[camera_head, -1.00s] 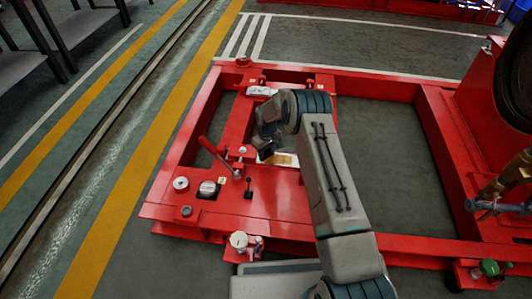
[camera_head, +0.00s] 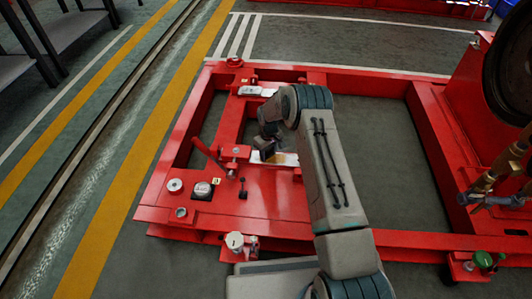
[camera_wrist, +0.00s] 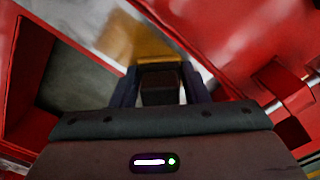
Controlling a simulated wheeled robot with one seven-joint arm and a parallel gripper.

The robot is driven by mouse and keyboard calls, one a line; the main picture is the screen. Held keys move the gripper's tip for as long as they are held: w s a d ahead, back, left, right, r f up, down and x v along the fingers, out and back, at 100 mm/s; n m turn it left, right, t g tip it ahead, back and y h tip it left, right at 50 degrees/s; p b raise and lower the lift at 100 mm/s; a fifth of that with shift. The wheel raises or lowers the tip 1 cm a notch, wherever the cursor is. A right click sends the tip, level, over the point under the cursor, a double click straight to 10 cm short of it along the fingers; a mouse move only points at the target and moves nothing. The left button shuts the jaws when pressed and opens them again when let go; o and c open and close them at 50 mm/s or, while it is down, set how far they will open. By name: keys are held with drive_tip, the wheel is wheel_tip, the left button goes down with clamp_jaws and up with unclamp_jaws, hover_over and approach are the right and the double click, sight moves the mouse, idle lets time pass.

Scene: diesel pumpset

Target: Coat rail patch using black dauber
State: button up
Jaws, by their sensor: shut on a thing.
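My gripper (camera_wrist: 160,92) is shut on a black block-like thing, apparently the black dauber (camera_wrist: 160,82), held between its dark fingers in the wrist view. Just beyond the dauber is the rail patch, with an orange-brown area (camera_wrist: 150,45) beside a pale grey-white area. I cannot tell whether the dauber touches it. In the head view, the patch (camera_head: 285,158) is a white and tan strip on the red frame, partly hidden by my arm. My gripper (camera_head: 268,152) is low at its left end; the dauber is not clear there.
The red frame (camera_head: 390,85) has open floor gaps. A white-lidded jar (camera_head: 235,241) stands at the front edge. Heavy machinery (camera_head: 510,75) rises at right.

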sight(287, 160)
drive_tip(key=shift+s+d, duration=0.25)
drive_tip(key=shift+d, duration=0.85)
drive_tip(key=shift+s+d, duration=0.2)
drive_tip(key=shift+d, duration=0.9)
drive_tip(key=shift+s+d, duration=0.2)
drive_tip(key=shift+d, duration=0.55)
drive_tip(key=shift+s+d, duration=0.15)
drive_tip(key=shift+d, duration=0.6)
wheel_tip(287, 160, up, 8)
drive_tip(key=p, duration=0.5)
drive_tip(key=shift+a, duration=0.1)
drive_tip(key=w+a+b, duration=0.2)
drive_tip(key=a, duration=0.9)
drive_tip(key=shift+w+a+b, duration=0.2)
drive_tip(key=shift+a+b, duration=0.1)
drive_tip(key=shift+b, duration=0.1)
